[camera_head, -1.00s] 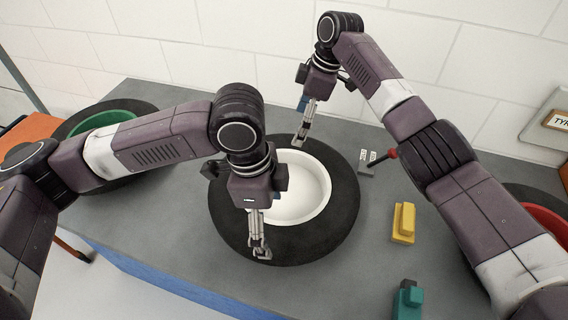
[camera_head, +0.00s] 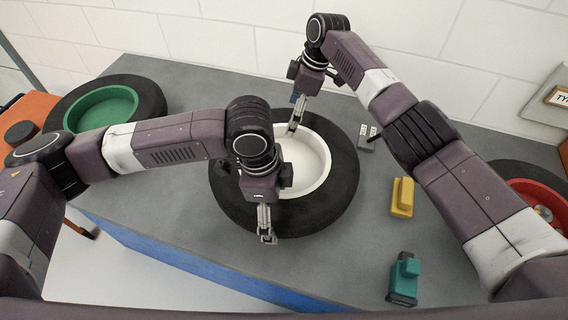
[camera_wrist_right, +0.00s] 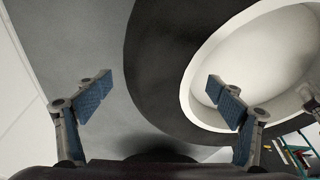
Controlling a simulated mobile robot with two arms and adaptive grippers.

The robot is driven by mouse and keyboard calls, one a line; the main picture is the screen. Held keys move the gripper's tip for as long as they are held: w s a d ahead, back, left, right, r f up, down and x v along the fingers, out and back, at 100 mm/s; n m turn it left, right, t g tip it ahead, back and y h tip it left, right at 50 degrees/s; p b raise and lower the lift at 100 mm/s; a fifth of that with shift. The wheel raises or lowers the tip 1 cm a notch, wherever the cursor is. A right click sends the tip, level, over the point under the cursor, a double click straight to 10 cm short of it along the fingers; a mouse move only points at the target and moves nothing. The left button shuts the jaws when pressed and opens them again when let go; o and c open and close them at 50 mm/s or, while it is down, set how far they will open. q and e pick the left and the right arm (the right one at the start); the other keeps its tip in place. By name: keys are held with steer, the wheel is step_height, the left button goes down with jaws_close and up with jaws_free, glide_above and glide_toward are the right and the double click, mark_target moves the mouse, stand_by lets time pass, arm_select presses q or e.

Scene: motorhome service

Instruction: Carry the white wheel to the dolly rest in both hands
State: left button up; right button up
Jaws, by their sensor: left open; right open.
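The white wheel is a black tyre (camera_head: 345,200) around a white rim (camera_head: 312,165), lying flat on the grey bench. My left gripper (camera_head: 267,238) is open at the tyre's near outer edge, fingers pointing down. My right gripper (camera_head: 294,127) is open at the far side of the wheel, by the rim's far edge. In the right wrist view its two fingers (camera_wrist_right: 163,92) stand wide apart. There the black tyre band (camera_wrist_right: 160,60) shows between them, one finger over the bench and the other over the white rim (camera_wrist_right: 200,85). I cannot make out a dolly rest for certain.
A green-rimmed wheel (camera_head: 100,108) lies at the bench's left end, a red-rimmed one (camera_head: 535,200) at the right. A yellow block (camera_head: 402,197), a teal block (camera_head: 404,280) and a small grey piece (camera_head: 367,137) stand right of the white wheel. An orange surface (camera_head: 40,108) is at far left.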

arm_select(q)
steer(key=shift+w+f, duration=0.1)
steer(key=shift+f, duration=0.3)
arm_select(e)
steer(key=shift+w+f, duration=0.1)
steer(key=shift+f, duration=0.3)
arm_select(q)
steer(key=shift+c, duration=0.3)
arm_select(e)
steer(key=shift+c, duration=0.3)
arm_select(q)
steer(key=c, duration=2.1)
arm_select(e)
steer(key=c, duration=2.1)
arm_select(q)
steer(key=shift+d+r, duration=0.15)
steer(key=shift+r, duration=0.1)
arm_select(e)
steer(key=shift+w+a+r, duration=0.1)
steer(key=shift+a+r, duration=0.05)
steer(key=shift+r, duration=0.2)
arm_select(q)
steer(key=shift+w, duration=0.15)
arm_select(e)
steer(key=shift+w, duration=0.1)
